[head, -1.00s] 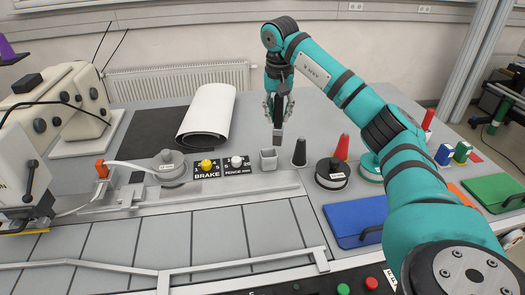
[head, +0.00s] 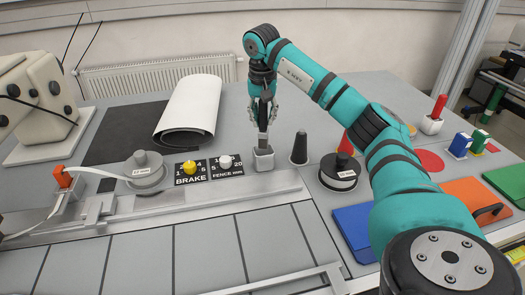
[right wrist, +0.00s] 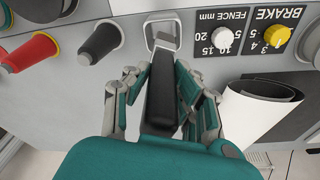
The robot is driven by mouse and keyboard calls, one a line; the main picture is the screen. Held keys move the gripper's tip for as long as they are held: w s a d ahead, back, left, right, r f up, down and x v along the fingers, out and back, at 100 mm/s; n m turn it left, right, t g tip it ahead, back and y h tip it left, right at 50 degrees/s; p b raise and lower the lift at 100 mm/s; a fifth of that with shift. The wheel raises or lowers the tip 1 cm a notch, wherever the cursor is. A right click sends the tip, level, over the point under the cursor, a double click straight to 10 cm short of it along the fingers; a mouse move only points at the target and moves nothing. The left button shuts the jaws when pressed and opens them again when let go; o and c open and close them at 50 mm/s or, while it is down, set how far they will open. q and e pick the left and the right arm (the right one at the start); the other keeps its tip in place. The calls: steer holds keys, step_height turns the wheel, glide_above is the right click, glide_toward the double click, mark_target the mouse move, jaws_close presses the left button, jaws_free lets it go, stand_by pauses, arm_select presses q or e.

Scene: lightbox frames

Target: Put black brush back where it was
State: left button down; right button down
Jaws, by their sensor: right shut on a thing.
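My right gripper (head: 263,103) is shut on the black brush (head: 263,124) and holds it upright, with its pale grey end down. The small grey square cup (head: 264,161) stands on the bench directly below. The brush's lower end is at the cup's mouth; I cannot tell how far inside it is. In the right wrist view, the black handle (right wrist: 160,98) lies between the fingers (right wrist: 160,85) and points at the open cup (right wrist: 163,32). My left gripper is not in view.
A black cone (head: 299,149) and a black-topped round can (head: 340,171) stand right of the cup. The white FENCE knob (head: 225,161) and yellow BRAKE knob (head: 190,168) are left. A rolled white sheet (head: 193,108) lies behind them.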

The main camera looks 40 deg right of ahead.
mark_target(263, 108)
step_height(263, 108, down, 7)
steer(key=shift+s+r+p, duration=0.15)
steer(key=shift+r+p, duration=0.05)
steer(key=shift+p, duration=0.4)
steer(key=shift+f, duration=0.35)
steer(key=c, duration=1.1)
jaws_free()
steer(key=shift+f, duration=0.1)
steer(key=r, duration=0.4)
steer(key=a+r+b, duration=0.1)
steer(key=r, duration=0.3)
steer(key=s+r+b, duration=0.1)
steer(key=r, duration=0.3)
steer(key=shift+a+r, duration=0.1)
steer(key=shift+a, duration=0.1)
